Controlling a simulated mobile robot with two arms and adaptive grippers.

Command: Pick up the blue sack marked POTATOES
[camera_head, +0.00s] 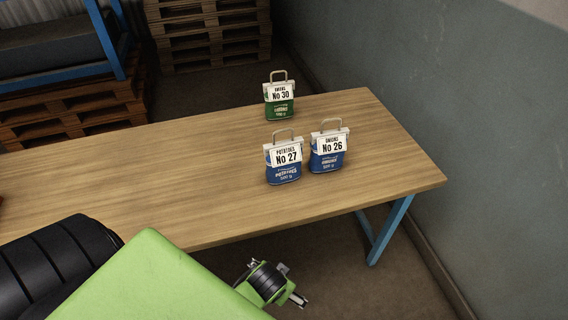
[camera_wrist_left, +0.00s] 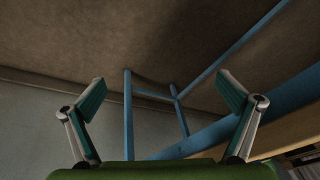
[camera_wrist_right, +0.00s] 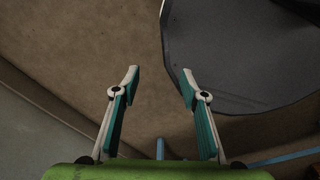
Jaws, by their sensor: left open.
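The blue sack marked POTATOES (camera_head: 283,174) stands upright on the wooden table, with a white No 27 label and a grey loop handle on top. My left gripper (camera_head: 302,300) is low in front of the table's near edge, apart from the sack. In the left wrist view its fingers (camera_wrist_left: 163,84) are spread wide with nothing between them. My right gripper (camera_wrist_right: 160,74) shows only in the right wrist view, its fingers apart and empty above the floor. Neither wrist view shows the sack.
A blue sack labelled No 26 (camera_head: 328,158) stands close at the right of the potato sack. A green sack labelled No 30 (camera_head: 279,107) stands behind. The table (camera_head: 150,175) is clear to their left. Its blue leg (camera_head: 388,232) and a grey wall (camera_head: 440,100) are at the right.

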